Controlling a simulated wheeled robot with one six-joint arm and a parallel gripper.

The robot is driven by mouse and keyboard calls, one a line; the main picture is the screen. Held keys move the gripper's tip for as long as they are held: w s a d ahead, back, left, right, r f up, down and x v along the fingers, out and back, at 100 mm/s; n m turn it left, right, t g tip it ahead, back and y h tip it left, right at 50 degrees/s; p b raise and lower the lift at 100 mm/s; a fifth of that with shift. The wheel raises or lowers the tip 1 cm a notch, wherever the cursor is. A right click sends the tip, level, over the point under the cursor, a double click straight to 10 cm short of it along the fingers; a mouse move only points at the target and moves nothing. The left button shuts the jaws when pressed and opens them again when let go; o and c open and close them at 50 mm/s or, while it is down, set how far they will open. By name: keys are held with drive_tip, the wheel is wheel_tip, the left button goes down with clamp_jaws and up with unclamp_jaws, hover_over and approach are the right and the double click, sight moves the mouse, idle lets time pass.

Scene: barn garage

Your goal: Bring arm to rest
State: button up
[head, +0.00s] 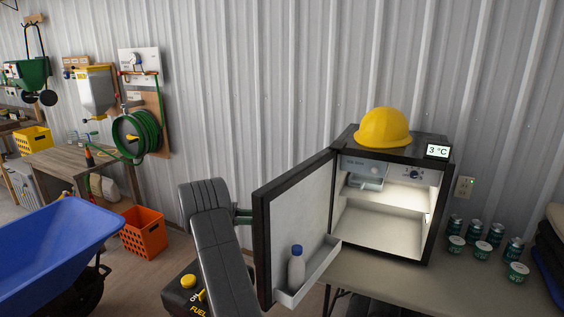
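My dark grey arm (222,250) rises from the bottom of the head view, left of the open fridge door (290,220). My gripper cannot be made out; the end of the arm seems to be behind the door. A short dark green piece shows between the arm and the door, and I cannot tell what it is. The small black fridge (438,200) stands on a table with its door swung wide open to the left. Its lit main space looks empty. A white bottle with a blue cap (297,266) stands in the door shelf.
A yellow hard hat (383,128) and a display reading 3 °C (437,151) are on the fridge. Several cans and tubs (484,248) stand on the table (400,290) at right. A fuel can (185,292), orange crate (144,233) and blue wheelbarrow (55,250) are left.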

wheel_tip(320, 180, down, 9)
drive_tip(key=b, duration=0.8)
drive_tip(key=shift+a, duration=0.2)
